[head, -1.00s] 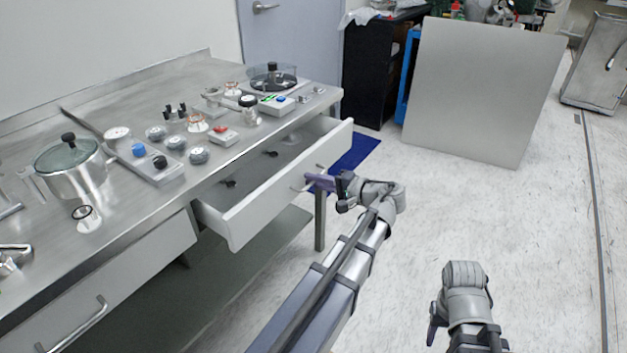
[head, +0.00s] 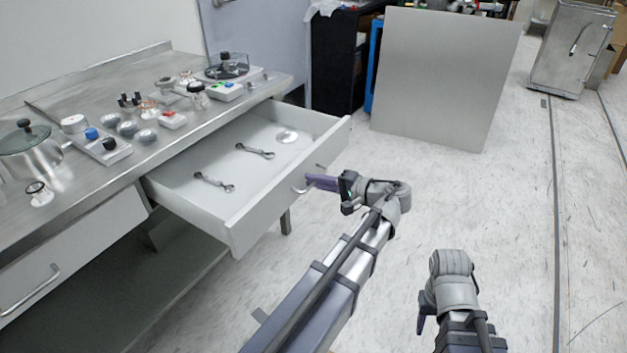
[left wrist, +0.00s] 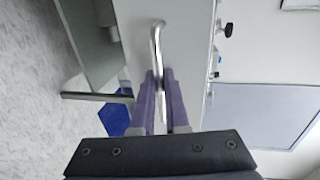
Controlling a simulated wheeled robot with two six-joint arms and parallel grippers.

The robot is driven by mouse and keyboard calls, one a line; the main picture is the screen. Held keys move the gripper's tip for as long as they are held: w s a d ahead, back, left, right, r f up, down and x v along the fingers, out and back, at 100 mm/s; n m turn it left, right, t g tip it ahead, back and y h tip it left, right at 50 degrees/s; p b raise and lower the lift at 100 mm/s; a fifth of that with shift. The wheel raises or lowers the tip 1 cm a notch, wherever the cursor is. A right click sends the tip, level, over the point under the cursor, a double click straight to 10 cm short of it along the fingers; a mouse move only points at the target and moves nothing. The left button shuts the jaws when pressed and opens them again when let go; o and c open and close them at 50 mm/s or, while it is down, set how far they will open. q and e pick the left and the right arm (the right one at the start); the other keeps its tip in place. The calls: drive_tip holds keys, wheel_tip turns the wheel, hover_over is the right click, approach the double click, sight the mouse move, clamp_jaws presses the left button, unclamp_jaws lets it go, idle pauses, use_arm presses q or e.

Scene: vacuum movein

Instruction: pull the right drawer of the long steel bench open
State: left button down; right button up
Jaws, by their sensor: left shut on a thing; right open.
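The long steel bench (head: 120,165) stands on the left in the head view. Its right drawer (head: 290,205) is pulled well out, with its inside in plain sight. Two wrenches (head: 255,151) and a round pale disc (head: 287,136) lie in it. My left gripper (head: 312,183) is at the drawer's front, shut on the bar handle (head: 299,188). In the left wrist view the purple fingers (left wrist: 159,88) close around the handle (left wrist: 157,42). My right gripper (head: 421,318) hangs at the lower right, apart from the bench, and is open.
Pots, knobs and small devices (head: 130,125) stand on the bench top. The bench's left drawer (head: 70,255) is closed. A large grey panel (head: 445,80) stands at the back, with a steel cart (head: 572,50) beyond it. The floor at right is clear.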

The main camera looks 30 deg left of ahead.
use_arm(q)
drive_tip(key=c, duration=1.2)
unclamp_jaws()
drive_tip(key=p+v, duration=0.1)
drive_tip(key=v, duration=0.6)
drive_tip(key=shift+d+p, duration=0.3)
drive_tip(key=shift+d, duration=0.05)
drive_tip(key=shift+r, duration=0.1)
